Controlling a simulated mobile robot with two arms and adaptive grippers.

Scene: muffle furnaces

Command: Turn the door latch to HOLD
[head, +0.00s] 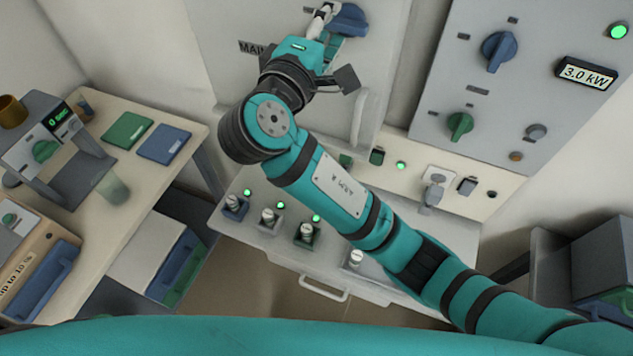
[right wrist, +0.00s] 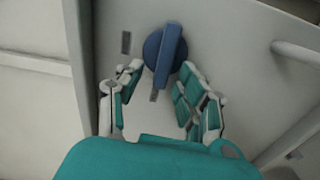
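The door latch is a blue round knob with a raised bar handle (head: 350,18), on the pale furnace door at the top of the head view. In the right wrist view the latch (right wrist: 170,52) shows its bar nearly upright, leaning slightly right at the top. My right gripper (head: 322,22) is at the door, just left of the latch in the head view. In the right wrist view its two fingers (right wrist: 162,75) are spread apart, one on each side below the bar, with gaps to it. Small label plates by the latch are unreadable. My left gripper is out of view.
A pale door handle (head: 359,118) stands out right of my forearm. A panel with a blue knob (head: 498,50), a green knob (head: 460,125) and a "3.0 kW" display (head: 587,73) is at right. Below is a bench with several small switches (head: 269,218). A side table (head: 90,190) is at left.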

